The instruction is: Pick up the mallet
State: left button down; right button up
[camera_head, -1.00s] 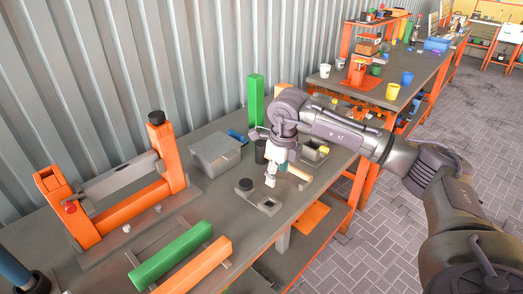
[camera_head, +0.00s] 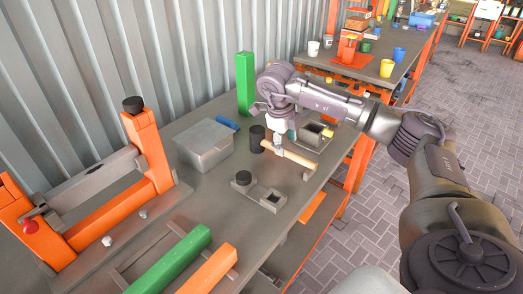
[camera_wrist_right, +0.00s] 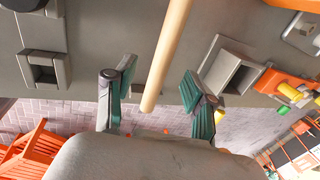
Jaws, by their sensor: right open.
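The mallet lies on the grey workbench, with a dark cylindrical head (camera_head: 257,139) and a pale wooden handle (camera_head: 299,159) pointing towards the bench's front edge. My right gripper (camera_head: 281,142) is over the handle near the head, and partly hides it. In the right wrist view the open gripper (camera_wrist_right: 158,80) has one green-padded finger on each side of the wooden handle (camera_wrist_right: 172,40), with gaps between. The mallet head is not clearly seen in that view. My left gripper is not in view.
A grey lidded box (camera_head: 206,146) and a green post (camera_head: 245,84) stand behind the mallet. A small grey holder (camera_head: 270,199) and an open grey block (camera_head: 312,135) are close by. An orange frame (camera_head: 150,150) stands at left.

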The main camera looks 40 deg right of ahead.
aim_at(287, 152)
jog(key=shift+b+x, duration=0.5)
jog(key=shift+x, duration=0.55)
jog(key=b+x, duration=0.3)
jog(key=shift+w+d+f, duration=0.1)
jog(key=shift+d+f, duration=0.05)
jog(key=shift+f, duration=0.1)
jog(key=shift+d+f+b, duration=0.15)
jog(key=shift+f+b, duration=0.15)
jog(key=shift+f, duration=0.05)
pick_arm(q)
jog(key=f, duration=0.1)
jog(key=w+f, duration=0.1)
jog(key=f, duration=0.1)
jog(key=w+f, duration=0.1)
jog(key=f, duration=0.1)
pick_arm(e)
jog(key=shift+r, duration=0.1)
grip_shut()
